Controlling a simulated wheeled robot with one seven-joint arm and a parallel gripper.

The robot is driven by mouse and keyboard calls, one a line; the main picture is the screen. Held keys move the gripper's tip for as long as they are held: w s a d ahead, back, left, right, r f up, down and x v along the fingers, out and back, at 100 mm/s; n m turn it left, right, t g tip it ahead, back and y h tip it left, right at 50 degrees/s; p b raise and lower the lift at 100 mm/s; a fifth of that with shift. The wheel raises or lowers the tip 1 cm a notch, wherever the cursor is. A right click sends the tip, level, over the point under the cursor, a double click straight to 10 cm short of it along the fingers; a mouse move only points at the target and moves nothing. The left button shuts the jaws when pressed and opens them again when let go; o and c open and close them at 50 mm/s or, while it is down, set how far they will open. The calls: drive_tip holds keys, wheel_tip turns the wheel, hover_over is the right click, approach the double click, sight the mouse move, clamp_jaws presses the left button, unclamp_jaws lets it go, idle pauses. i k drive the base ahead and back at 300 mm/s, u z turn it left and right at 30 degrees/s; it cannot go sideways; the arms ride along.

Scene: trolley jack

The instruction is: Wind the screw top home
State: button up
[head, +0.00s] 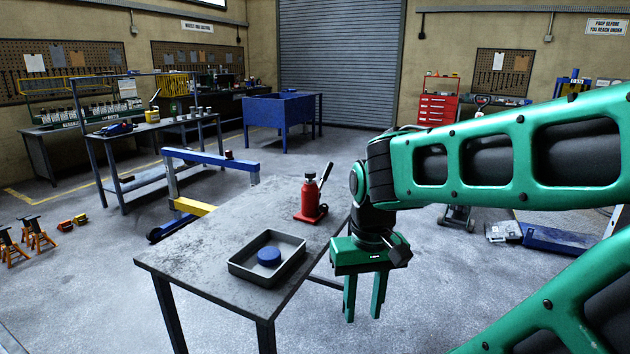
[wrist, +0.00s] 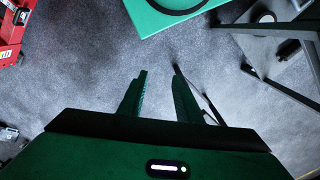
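A red bottle jack (head: 309,199) stands upright on the grey metal table. A dark screw top (head: 310,176) sits at its upper end; I cannot tell how far it is wound in. A blue round cap-like piece (head: 269,256) lies in a shallow grey tray (head: 240,269) near the table's front. My gripper (head: 363,316) hangs fingers down to the right of the table, apart from jack and tray. Its fingers are apart with nothing between them; they also show in the wrist view (wrist: 160,75), over bare floor.
The table (head: 192,250) has clear top around tray and jack. The jack's dark handle (head: 325,173) sticks up on its right. A blue and yellow frame (head: 205,160) stands behind the table. Floor under my gripper is open.

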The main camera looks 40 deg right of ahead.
sight(309, 175)
drive_tip(key=k, duration=1.4)
drive_tip(key=z, duration=1.1)
drive_tip(key=i, duration=2.05)
drive_tip(key=u, duration=0.65)
